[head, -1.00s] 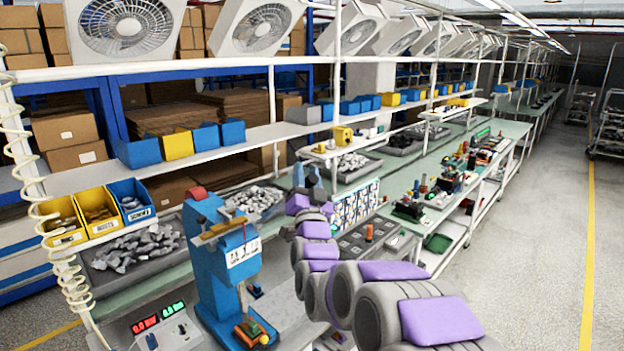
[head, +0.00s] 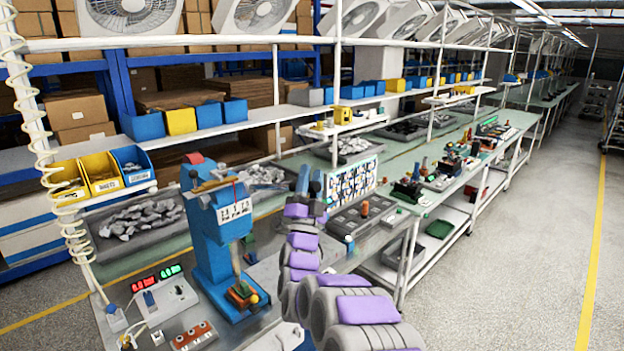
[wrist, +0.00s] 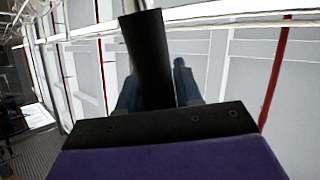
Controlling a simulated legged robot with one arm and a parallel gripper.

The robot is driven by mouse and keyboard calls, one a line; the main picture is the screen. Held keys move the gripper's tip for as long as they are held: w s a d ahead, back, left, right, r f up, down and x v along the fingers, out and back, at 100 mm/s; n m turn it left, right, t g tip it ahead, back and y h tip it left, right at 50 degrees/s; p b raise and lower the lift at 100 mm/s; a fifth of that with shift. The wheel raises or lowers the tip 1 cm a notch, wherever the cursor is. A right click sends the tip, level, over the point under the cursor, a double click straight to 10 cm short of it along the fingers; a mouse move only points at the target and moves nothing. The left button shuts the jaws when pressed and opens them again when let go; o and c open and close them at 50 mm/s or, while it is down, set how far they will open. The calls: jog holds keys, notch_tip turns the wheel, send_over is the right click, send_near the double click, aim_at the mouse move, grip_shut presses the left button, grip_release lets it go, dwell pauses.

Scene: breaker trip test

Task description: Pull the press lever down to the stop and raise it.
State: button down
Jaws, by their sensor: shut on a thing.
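The blue press (head: 214,245) stands upright on the near bench at left-centre in the head view, with a red cap on top and a white label on its head. My gripper (head: 309,184) is to the right of the press head, at the end of my grey and purple arm. In the wrist view a thick black bar (wrist: 148,60), which looks like the lever's grip, stands slightly tilted between my two blue-grey fingers (wrist: 157,90). My gripper is shut on it. In the head view I cannot make out the lever itself or where it joins the press.
A patterned board (head: 352,180) and a grey tray (head: 362,221) are right of my gripper. Yellow bins (head: 103,172) stand at left. The aisle floor (head: 520,250) is clear.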

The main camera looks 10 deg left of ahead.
jog(key=shift+f, duration=0.4)
jog(key=c, duration=1.2)
grip_release()
jog(key=o, duration=0.4)
jog(key=shift+r, duration=0.1)
jog(key=shift+c, duration=0.2)
jog(key=shift+s, duration=0.1)
jog(key=b+v, duration=1.3)
jog(key=v, duration=0.4)
jog(key=shift+a+f+b, duration=0.15)
jog(key=shift+f+b, duration=0.05)
jog(key=shift+b, duration=0.1)
jog(key=shift+r, duration=0.1)
